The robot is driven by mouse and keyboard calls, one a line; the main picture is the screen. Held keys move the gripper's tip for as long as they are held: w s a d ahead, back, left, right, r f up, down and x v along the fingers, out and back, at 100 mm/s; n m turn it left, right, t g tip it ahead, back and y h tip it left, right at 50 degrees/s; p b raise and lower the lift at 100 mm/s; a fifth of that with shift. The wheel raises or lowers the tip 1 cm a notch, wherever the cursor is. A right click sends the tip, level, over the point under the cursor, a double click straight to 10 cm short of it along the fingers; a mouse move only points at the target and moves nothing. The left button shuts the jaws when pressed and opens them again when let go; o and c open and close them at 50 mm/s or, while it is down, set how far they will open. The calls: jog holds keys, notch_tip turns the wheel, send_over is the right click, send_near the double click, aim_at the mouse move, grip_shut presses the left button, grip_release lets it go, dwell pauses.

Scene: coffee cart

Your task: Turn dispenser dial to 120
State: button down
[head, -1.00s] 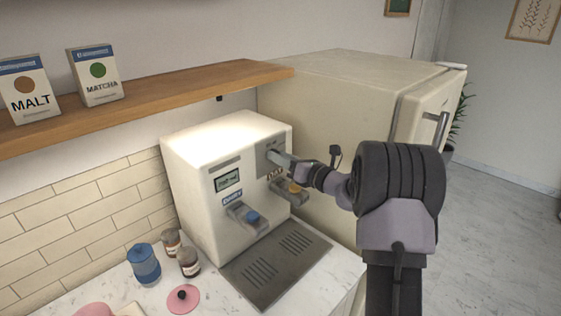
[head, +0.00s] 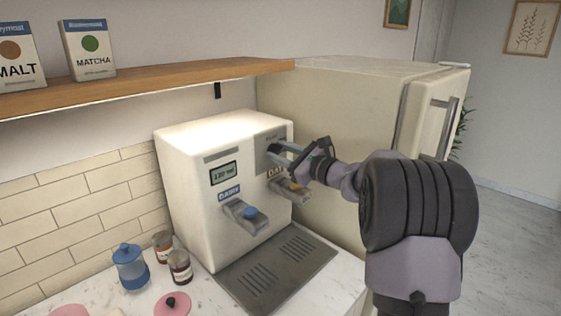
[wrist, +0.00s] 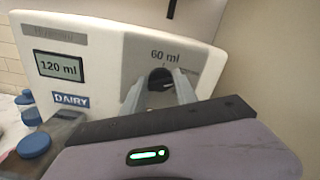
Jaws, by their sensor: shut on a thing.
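The white dispenser (head: 190,165) stands on the counter. Its screen (wrist: 61,66) reads "120 ml" in the wrist view, and it also shows on the dispenser's front in the head view (head: 224,173). The dial (wrist: 160,78) sits on a grey panel marked "60 ml", at the dispenser's upper right. My gripper (wrist: 167,92) is shut on the dial, one finger on each side, and the fingers hide much of it. In the head view my gripper (head: 284,151) reaches the panel from the right.
Below the dial are the dairy lever with a blue knob (head: 250,213) and another lever with an orange knob (head: 296,187). A drip tray (head: 232,279), jars and a blue-lidded canister (head: 130,268) are below. A fridge (head: 340,100) stands close behind, right.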

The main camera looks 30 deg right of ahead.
jog(key=shift+n+b, duration=0.45)
jog(key=shift+n, duration=0.05)
jog(key=c, duration=1)
grip_release()
jog(key=p+v, duration=0.2)
jog(key=v, duration=1.5)
jog(key=shift+s, duration=0.25)
